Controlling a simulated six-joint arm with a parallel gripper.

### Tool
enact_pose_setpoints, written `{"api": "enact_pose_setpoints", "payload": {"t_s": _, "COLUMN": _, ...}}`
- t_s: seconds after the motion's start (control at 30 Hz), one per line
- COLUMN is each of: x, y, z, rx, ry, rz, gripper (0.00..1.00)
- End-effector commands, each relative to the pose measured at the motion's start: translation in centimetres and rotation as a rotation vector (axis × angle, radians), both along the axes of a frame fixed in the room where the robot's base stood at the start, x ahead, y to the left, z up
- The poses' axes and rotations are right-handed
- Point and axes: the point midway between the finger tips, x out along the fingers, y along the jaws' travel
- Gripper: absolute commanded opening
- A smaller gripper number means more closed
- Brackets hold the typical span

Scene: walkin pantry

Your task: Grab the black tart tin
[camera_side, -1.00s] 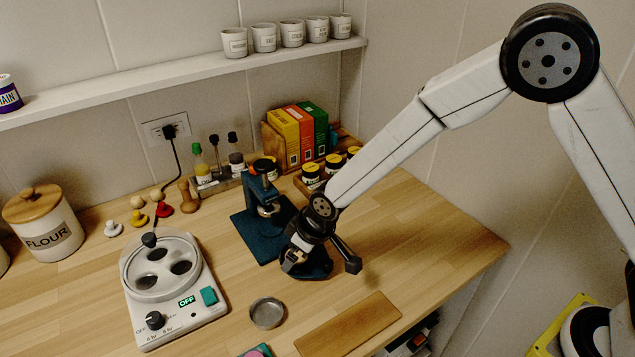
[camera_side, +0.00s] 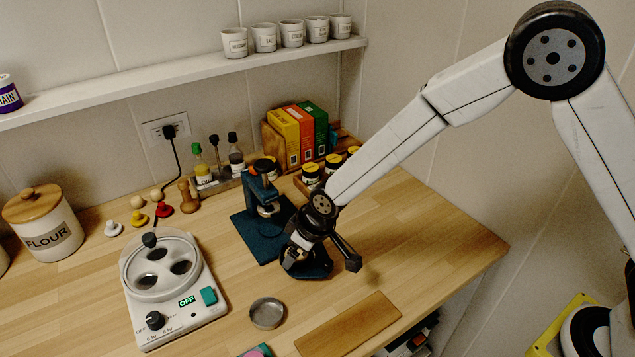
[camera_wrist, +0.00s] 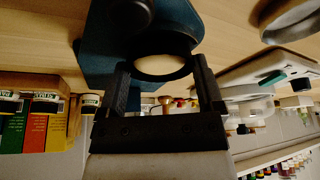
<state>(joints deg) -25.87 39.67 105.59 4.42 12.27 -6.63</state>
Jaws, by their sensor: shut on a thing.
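My gripper (camera_wrist: 162,88) has its two dark fingers on either side of a dark-rimmed round thing with a pale face, and is shut on it. I take this to be the black tart tin (camera_wrist: 166,42). It sits against a dark teal body, and I cannot tell whether it is lifted clear. In the side view my gripper (camera_side: 300,262) is low over the counter, right of the blue press (camera_side: 262,185), and mostly hides what it holds. A separate grey metal tin (camera_side: 267,313) lies on the counter in front; it also shows in the wrist view (camera_wrist: 292,18).
A white device with a round lid (camera_side: 175,285) stands at left. A wooden board (camera_side: 347,323) lies at the front. Jars (camera_side: 312,172) and coloured boxes (camera_side: 300,135) stand behind. The counter (camera_side: 430,235) is clear to the right.

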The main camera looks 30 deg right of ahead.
Motion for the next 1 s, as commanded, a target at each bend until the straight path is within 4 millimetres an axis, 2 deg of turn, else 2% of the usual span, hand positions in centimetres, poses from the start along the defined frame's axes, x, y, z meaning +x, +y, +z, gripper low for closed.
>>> {"api": "enact_pose_setpoints", "payload": {"t_s": 0.27, "x": 0.0, "y": 0.0, "z": 2.8, "rx": 0.001, "ry": -0.003, "rz": 0.002, "gripper": 0.29}}
{"api": "enact_pose_setpoints", "payload": {"t_s": 0.77, "x": -4.3, "y": -1.7, "z": 8.2, "rx": 0.001, "ry": -0.003, "rz": 0.001, "gripper": 0.29}}
{"api": "enact_pose_setpoints", "payload": {"t_s": 1.0, "x": -7.4, "y": -2.9, "z": 9.9, "rx": 0.001, "ry": -0.002, "rz": 0.001, "gripper": 0.29}}
